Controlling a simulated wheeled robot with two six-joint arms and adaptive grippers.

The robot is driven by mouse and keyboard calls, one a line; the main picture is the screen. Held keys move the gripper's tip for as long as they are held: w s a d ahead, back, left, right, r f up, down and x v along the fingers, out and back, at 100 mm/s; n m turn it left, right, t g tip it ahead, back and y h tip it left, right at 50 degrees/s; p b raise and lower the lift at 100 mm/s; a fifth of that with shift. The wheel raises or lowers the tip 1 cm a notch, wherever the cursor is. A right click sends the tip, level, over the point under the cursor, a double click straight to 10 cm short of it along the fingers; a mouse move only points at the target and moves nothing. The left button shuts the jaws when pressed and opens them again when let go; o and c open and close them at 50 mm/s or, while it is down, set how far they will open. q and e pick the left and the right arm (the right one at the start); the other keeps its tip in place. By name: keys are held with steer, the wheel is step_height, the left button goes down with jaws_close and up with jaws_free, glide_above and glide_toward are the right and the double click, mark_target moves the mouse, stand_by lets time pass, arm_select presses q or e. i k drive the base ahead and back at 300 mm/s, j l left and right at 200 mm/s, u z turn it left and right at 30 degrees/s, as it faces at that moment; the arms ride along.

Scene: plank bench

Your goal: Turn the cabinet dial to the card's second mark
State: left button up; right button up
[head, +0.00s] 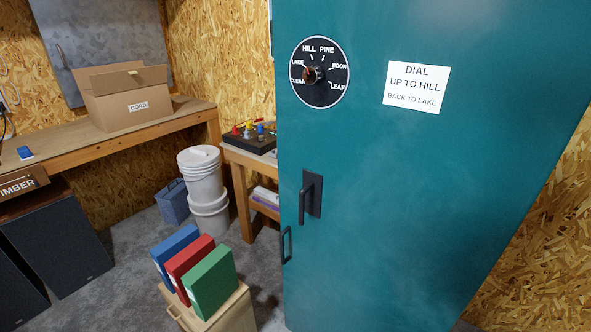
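A round black dial plate (321,91) is on the upper left of the teal cabinet door (400,210). Its white marks read CLEAR, LAKE, HILL, PINE, MOON and LEAF, from lower left over the top to lower right. A white card (416,87) right of the dial reads "DIAL UP TO HILL" and, in smaller letters, "BACK TO LAKE". Neither of my grippers is in view.
A dark door handle (308,197) sits below the dial. Red, blue and green binders (210,281) stand on a low wooden cabinet (228,313) at the front. White buckets (204,184), a workbench (120,133) and a CORD box (126,98) are left. The space before the dial looks clear.

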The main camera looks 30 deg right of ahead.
mark_target(313, 75)
steer(key=z, duration=1.3)
